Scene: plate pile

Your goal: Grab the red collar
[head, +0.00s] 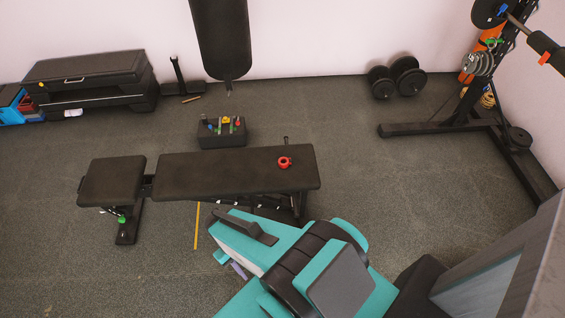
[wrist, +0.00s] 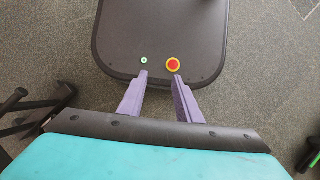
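The red collar (head: 285,162) is a small ring-shaped clip lying on the right part of the long black bench pad (head: 200,177) in the head view. I do not see it in the wrist view. My gripper (wrist: 159,76) shows in the wrist view as two purple fingers with a clear gap between the tips. It is open with nothing between the fingers. In the head view my teal arm reaches in front of the bench, and a purple finger (head: 239,270) shows low, nearer than the bench and apart from the collar. The rest of the gripper is hidden there.
A black box (head: 221,139) behind the bench holds several coloured clips, one of them red. A rack (head: 470,125) stands at the right, dumbbells (head: 397,78) near the wall, a black storage bench (head: 88,75) at back left.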

